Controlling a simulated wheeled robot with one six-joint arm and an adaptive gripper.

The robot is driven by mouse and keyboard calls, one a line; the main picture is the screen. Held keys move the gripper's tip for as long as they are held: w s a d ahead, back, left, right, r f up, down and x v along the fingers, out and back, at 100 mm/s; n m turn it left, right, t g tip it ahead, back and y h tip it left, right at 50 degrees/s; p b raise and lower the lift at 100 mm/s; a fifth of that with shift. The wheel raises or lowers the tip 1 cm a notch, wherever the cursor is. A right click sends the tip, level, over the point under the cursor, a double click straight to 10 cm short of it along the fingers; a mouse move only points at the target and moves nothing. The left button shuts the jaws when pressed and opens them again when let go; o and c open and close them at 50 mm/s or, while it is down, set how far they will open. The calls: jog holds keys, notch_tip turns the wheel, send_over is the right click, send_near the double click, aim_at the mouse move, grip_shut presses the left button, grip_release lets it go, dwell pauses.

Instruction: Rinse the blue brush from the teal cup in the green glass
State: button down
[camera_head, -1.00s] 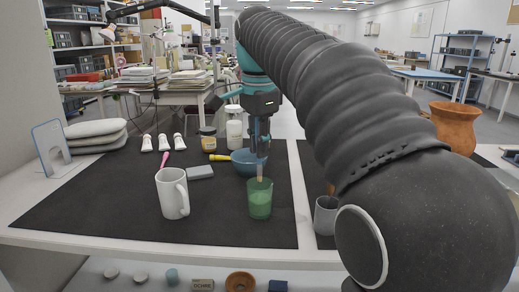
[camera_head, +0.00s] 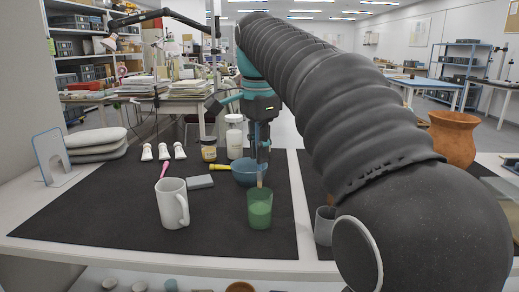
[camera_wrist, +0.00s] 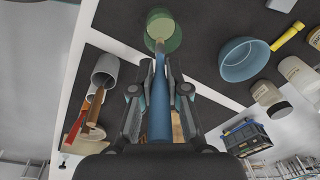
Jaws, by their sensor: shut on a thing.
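My gripper (camera_head: 262,135) is shut on the blue brush (camera_wrist: 158,112), which hangs upright with its pale bristle end down. The green glass (camera_head: 260,212) stands on the dark mat directly below, with lighter green content showing through its wall. The bristle end is at the glass's mouth; how deep it reaches is hard to tell. The wrist view also shows the glass (camera_wrist: 172,42) at the brush's tip. A greyish cup (camera_head: 324,226) stands to the right, partly behind my arm. In the wrist view this cup (camera_wrist: 104,66) holds brown-handled tools. No clearly teal cup shows.
A white mug (camera_head: 172,203) stands left of the glass. A terracotta pot (camera_head: 453,138) stands right. The front mat between mug and glass is clear.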

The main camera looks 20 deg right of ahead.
jog(key=shift+r, duration=1.5)
